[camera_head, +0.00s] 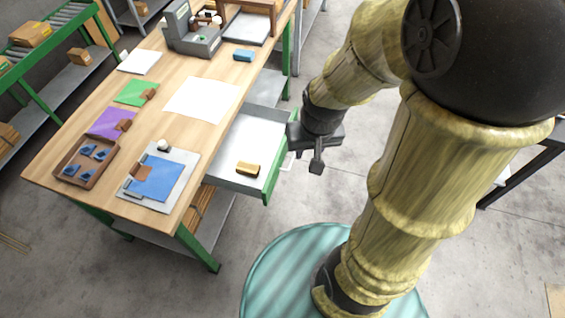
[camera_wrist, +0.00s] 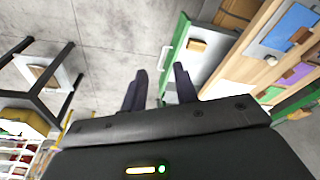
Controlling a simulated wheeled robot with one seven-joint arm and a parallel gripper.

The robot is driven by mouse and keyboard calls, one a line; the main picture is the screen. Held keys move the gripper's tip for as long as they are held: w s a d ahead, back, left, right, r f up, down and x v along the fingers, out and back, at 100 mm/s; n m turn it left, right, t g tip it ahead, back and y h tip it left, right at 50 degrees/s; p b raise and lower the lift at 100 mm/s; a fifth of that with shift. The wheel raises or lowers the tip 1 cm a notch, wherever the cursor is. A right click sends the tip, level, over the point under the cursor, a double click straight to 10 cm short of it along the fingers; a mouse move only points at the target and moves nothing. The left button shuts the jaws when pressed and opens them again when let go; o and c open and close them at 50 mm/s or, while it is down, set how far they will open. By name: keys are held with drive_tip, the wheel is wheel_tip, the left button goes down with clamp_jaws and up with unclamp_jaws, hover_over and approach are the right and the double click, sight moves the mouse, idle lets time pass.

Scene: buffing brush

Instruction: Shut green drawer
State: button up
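The green drawer (camera_head: 272,182) is pulled out from the right side of the workbench in the head view. Its front is green and its inside is pale grey. A yellow block-like item (camera_head: 248,169), perhaps the brush, lies inside near the front. My gripper (camera_head: 304,162) is just outside the drawer front, near its far end, and partly overlaps it there. In the wrist view my gripper (camera_wrist: 159,88) has its two dark fingers apart with nothing between them. The green drawer front (camera_wrist: 175,46) and its pale handle (camera_wrist: 164,58) show beyond the fingers. Contact cannot be told.
The wooden workbench (camera_head: 188,78) holds a blue-and-grey mat (camera_head: 157,178), a brown tray (camera_head: 73,175), coloured sheets and a grey machine (camera_head: 192,35). A grey drawer or shelf (camera_head: 268,90) juts out farther back. Concrete floor is clear in front of the drawer.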

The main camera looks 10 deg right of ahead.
drive_tip(key=f+m+b, duration=0.2)
drive_tip(key=f, duration=0.1)
drive_tip(key=w+d+f+m+g+y+b, duration=0.1)
drive_tip(key=f+m+b, duration=0.1)
drive_tip(key=f, duration=0.1)
drive_tip(key=f+m+b, duration=0.1)
drive_tip(key=f, duration=0.3)
drive_tip(key=shift+w+d+f+m+g+y+b, duration=0.1)
drive_tip(key=shift+w+d+m+g+y+b, duration=0.1)
drive_tip(key=shift+m+g+y+b, duration=0.15)
clamp_jaws()
drive_tip(key=w+d+f+m+t+y+b, duration=0.2)
drive_tip(key=w+f+m+b, duration=0.3)
drive_tip(key=f+m, duration=0.3)
drive_tip(key=w+d+f+m+t+y+b, duration=0.2)
drive_tip(key=w+d+f+m+y+b, duration=0.2)
drive_tip(key=f+m+b, duration=0.4)
wheel_tip(320, 180, down, 5)
drive_tip(key=shift+w+d+m, duration=0.2)
drive_tip(key=shift+w+m, duration=0.3)
drive_tip(key=shift+m, duration=0.25)
